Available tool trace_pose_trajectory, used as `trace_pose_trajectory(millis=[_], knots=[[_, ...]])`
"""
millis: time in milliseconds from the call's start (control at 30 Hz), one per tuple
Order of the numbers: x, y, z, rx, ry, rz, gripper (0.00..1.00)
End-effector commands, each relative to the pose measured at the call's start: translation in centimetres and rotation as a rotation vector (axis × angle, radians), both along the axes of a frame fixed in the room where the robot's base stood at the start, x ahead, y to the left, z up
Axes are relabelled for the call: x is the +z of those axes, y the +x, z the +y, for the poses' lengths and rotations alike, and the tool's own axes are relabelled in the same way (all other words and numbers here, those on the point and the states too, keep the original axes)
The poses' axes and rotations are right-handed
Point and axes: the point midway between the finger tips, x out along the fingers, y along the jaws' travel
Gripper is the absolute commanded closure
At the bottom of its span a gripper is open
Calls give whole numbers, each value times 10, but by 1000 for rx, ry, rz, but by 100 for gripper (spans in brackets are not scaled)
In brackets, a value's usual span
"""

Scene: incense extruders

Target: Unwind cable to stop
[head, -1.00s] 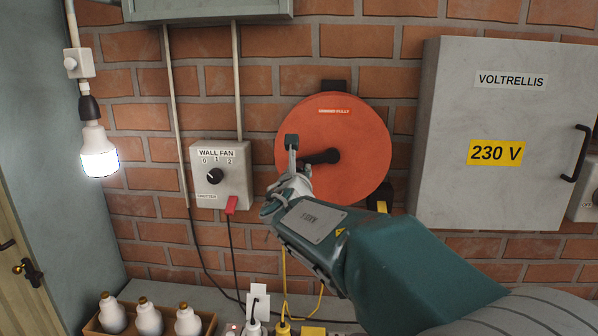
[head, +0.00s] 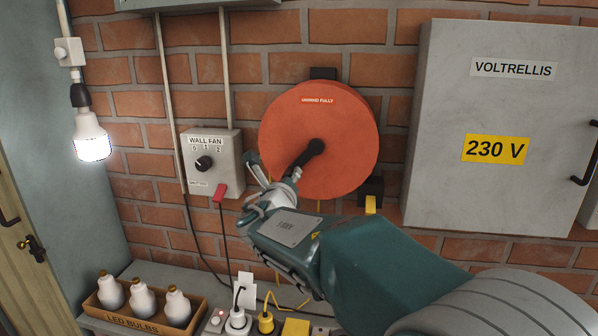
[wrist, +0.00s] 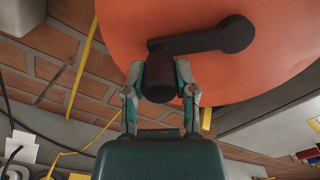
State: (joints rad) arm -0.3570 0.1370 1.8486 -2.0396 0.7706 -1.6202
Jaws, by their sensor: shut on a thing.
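The round orange cable reel (head: 345,150) is mounted on the brick wall, with an "unwind fully" label near its top. Its black crank arm (head: 305,157) runs from the hub down to the lower left. My gripper (head: 273,178) is at the crank's outer end. In the wrist view, my gripper (wrist: 160,88) has a finger on each side of the black crank handle (wrist: 160,72) and is shut on it. The crank arm (wrist: 205,38) extends right from there across the orange face. A yellow cable (head: 287,303) lies on the shelf, partly hidden by my arm.
A wall fan switch box (head: 225,165) with a red tab is close left of my gripper. A grey 230 V cabinet (head: 450,120) stands out to the right. Below are a box of LED bulbs (head: 150,320) and plugs in a power strip (head: 218,320). A lit bulb (head: 92,140) hangs left.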

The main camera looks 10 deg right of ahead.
Motion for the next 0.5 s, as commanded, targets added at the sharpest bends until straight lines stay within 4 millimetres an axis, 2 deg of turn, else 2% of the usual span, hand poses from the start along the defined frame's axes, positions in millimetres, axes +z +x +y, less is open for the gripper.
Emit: trace_pose_trajectory(millis=[500], knots=[[-20, -10, -33, 7, -450, 156, 100]])
